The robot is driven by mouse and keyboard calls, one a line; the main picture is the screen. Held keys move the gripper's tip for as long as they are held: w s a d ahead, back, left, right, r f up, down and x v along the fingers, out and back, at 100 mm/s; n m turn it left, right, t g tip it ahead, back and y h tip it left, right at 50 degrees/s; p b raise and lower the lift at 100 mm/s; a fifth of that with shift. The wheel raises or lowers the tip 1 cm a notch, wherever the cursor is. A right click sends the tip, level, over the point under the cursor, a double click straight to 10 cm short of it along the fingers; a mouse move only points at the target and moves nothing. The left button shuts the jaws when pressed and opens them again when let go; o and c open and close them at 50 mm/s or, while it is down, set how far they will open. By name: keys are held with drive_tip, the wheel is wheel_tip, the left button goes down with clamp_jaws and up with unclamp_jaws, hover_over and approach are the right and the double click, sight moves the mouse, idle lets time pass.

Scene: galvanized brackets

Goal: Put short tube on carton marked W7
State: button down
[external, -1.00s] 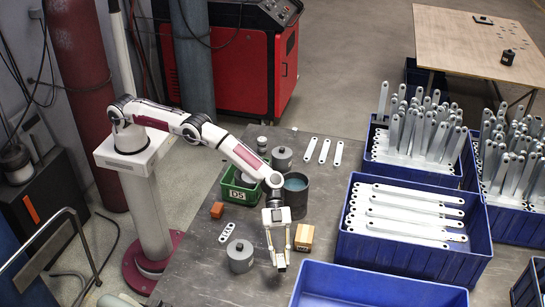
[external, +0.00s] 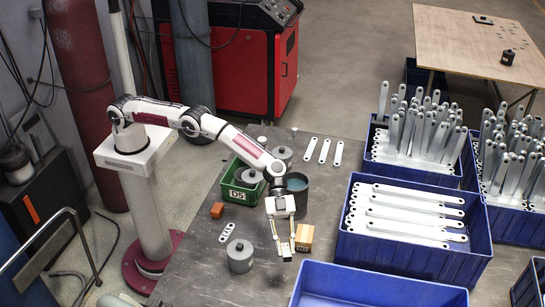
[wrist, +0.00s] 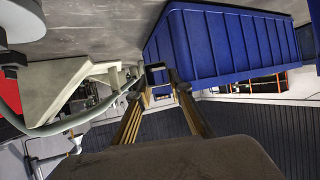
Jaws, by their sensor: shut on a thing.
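My gripper (external: 286,246) points down over the front of the metal table and is shut on a small dark piece, apparently the short tube (external: 287,257). A small tan carton (external: 304,233) stands on the table just right of my gripper, close to the fingers. Its marking is too small to read, so I cannot confirm W7. In the external view the gap between tube and table is hard to judge.
A blue crate (external: 340,270) stands in front right, and one with flat brackets (external: 345,246) stands right. A dark open pot (external: 294,198) is behind my gripper. A green D5 bin (external: 238,194), a grey lidded can (external: 240,256) and an orange block (external: 217,210) are left.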

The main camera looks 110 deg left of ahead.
drive_tip(key=w+a+r+n+t+y, duration=0.25)
drive_tip(key=a+r, duration=0.25)
drive_tip(key=r, duration=0.3)
drive_tip(key=n+t+y, duration=0.4)
drive_tip(key=n, duration=0.2)
hover_over(302, 231)
drive_tip(key=shift+f, duration=3.2)
drive_tip(key=shift+d, duration=0.1)
drive_tip(key=shift+f, duration=3.1)
drive_tip(key=shift+f, duration=0.15)
drive_tip(key=shift+f, duration=1.75)
drive_tip(key=shift+f, duration=0.15)
